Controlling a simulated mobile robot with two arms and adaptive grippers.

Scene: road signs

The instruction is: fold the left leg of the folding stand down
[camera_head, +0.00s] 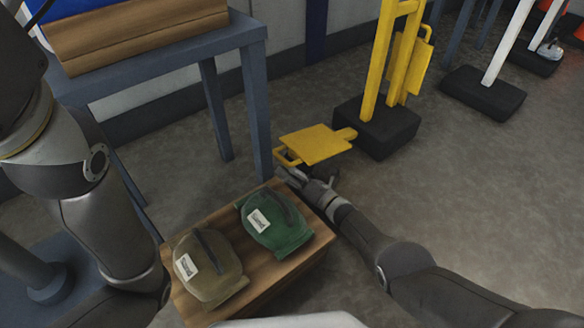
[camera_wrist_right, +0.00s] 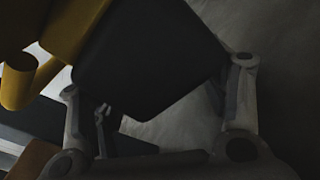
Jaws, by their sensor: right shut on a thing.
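The folding stand (camera_head: 375,110) is yellow with a black block base (camera_head: 377,128). Its left leg (camera_head: 316,144), a flat yellow plate with a loop handle at its outer end, reaches out to the left, roughly level and low. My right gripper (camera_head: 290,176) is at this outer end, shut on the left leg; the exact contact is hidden. The right leg (camera_head: 411,66) stands folded up beside the post. In the right wrist view, yellow parts (camera_wrist_right: 62,30) show at upper left and a dark block (camera_wrist_right: 150,60) shows beyond my fingers. My left gripper is out of view.
A wooden box (camera_head: 292,268) with a green sandbag (camera_head: 285,237) and a tan sandbag (camera_head: 228,280) stands close below my right gripper. A blue-grey table (camera_head: 165,70) stands at left. Floor at right is clear; other black-based posts stand at upper right.

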